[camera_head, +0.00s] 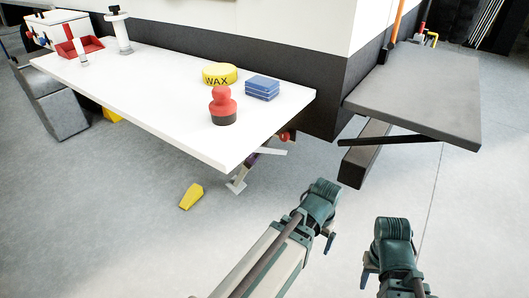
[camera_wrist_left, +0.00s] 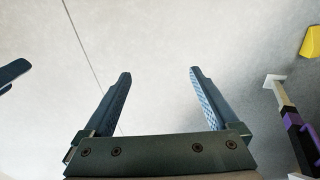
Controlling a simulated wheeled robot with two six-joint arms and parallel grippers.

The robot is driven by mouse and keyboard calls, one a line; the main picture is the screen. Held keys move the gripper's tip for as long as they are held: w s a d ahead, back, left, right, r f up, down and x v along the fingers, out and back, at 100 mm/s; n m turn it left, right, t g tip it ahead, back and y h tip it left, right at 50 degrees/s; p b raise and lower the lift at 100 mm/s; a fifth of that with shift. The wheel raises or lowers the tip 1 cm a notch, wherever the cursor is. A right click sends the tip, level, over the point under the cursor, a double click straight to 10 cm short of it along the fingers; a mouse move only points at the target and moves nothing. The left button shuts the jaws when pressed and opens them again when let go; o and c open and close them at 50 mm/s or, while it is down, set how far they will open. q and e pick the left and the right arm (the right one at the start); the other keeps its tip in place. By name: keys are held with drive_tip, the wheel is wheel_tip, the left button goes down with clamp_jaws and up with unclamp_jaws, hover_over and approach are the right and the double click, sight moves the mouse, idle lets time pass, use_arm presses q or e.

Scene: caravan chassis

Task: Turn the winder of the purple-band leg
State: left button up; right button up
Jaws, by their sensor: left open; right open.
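The purple-band leg (camera_head: 241,176) stands under the near corner of the white worktop, its pale foot on the floor. In the left wrist view the leg (camera_wrist_left: 283,97) is at the right edge, with purple bands on a dark section. I cannot clearly make out its winder; a pale bar (camera_head: 269,151) shows by the leg top in the head view. My left gripper (camera_head: 329,242) is right of the leg and apart from it; in its wrist view it is open and empty (camera_wrist_left: 160,73). My right gripper (camera_head: 366,277) is open, farther right, only partly visible.
The white worktop (camera_head: 160,85) carries a red-topped stamp (camera_head: 223,106), a yellow wax tin (camera_head: 219,73) and blue pads (camera_head: 262,87). A yellow wedge (camera_head: 191,196) lies on the floor left of the leg. A grey shelf (camera_head: 420,95) juts out at right. The floor in front is clear.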

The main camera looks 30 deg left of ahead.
use_arm(q)
drive_tip(key=w+a+f+t+h+b, duration=0.2)
drive_tip(key=w+a+f+b, duration=0.15)
drive_tip(key=f+b, duration=0.3)
drive_tip(key=w+a+f+t+h+b, duration=0.1)
drive_tip(key=w+a+f+h+b, duration=0.1)
drive_tip(key=w+f+b, duration=0.4)
drive_tip(key=w+a+r+t+h, duration=0.2)
drive_tip(key=w+a+r+t, duration=0.6)
drive_tip(key=a, duration=0.4)
drive_tip(key=w+a+r+n+t+y, duration=0.1)
drive_tip(key=a+r+t+y, duration=0.15)
drive_tip(key=a+r, duration=0.55)
drive_tip(key=w+a+r+n+t+y, duration=0.1)
drive_tip(key=a+r+t+y, duration=0.2)
drive_tip(key=a, duration=1)
drive_tip(key=shift+t+h, duration=0.45)
drive_tip(key=shift+t, duration=0.1)
drive_tip(key=w, duration=0.4)
drive_tip(key=w+d, duration=0.1)
drive_tip(key=w, duration=0.8)
drive_tip(key=shift+w+d, duration=0.35)
use_arm(e)
wheel_tip(320, 180, down, 16)
drive_tip(key=shift+r, duration=0.25)
